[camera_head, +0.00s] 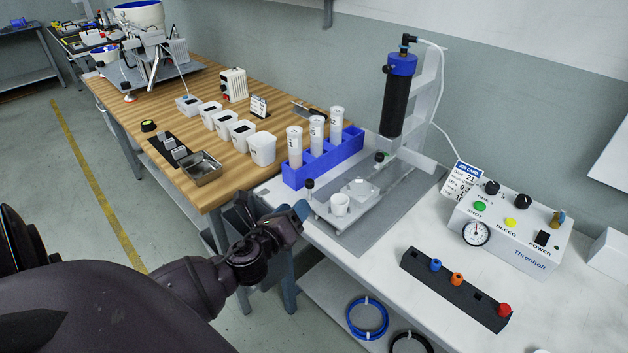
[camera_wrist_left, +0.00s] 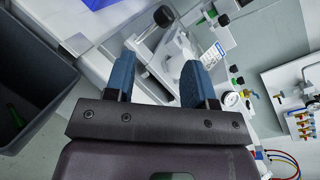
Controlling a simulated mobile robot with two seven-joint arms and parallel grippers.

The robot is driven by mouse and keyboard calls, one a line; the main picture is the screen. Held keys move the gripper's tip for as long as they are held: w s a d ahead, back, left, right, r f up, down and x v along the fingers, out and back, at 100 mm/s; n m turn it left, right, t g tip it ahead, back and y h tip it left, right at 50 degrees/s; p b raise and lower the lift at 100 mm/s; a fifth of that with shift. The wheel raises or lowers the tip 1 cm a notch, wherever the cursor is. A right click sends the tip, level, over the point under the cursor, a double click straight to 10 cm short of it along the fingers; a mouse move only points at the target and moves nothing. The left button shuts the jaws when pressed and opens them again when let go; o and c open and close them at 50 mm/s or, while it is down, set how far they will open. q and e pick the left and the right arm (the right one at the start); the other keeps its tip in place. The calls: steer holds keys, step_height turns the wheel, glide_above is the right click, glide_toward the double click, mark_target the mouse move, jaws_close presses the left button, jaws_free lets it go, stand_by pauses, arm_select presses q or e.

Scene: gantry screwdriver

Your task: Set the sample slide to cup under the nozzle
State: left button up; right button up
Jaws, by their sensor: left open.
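The sample slide (camera_head: 322,212) is a pale plate on a grey base, with a white cup (camera_head: 340,204) at its front and a clear square block (camera_head: 360,191) behind. A black knob (camera_head: 310,184) stands at its left end; it also shows in the wrist view (camera_wrist_left: 162,17). The black barrel with a blue cap (camera_head: 397,100) hangs above and behind; its nozzle tip is too small to make out. The cup sits forward of the barrel. My left gripper (camera_head: 300,209) is open and empty, left of the slide near the bench edge; its blue fingers (camera_wrist_left: 160,80) show apart in the wrist view.
A blue rack (camera_head: 325,160) with white tubes stands behind the slide. A control box (camera_head: 513,225) and a black holder with coloured caps (camera_head: 455,288) are at the right. The wooden table (camera_head: 205,195) with white tubs lies left. A dark bin (camera_wrist_left: 35,90) is beside the bench.

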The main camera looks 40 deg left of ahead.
mark_target(307, 187)
arm_select(q)
steer(key=w+a+m, duration=0.1)
steer(key=w+m, duration=0.1)
steer(key=w, duration=0.1)
steer(key=w+m, duration=0.2)
steer(key=w, duration=0.1)
steer(key=w+a+m+b, duration=0.1)
steer(key=w+m, duration=0.2)
steer(key=shift+a+r+t, duration=0.3)
steer(key=shift+a+r, duration=0.05)
steer(key=shift+w+a+r, duration=0.1)
steer(key=shift+w+a, duration=0.1)
steer(key=shift+w, duration=0.5)
jaws_close()
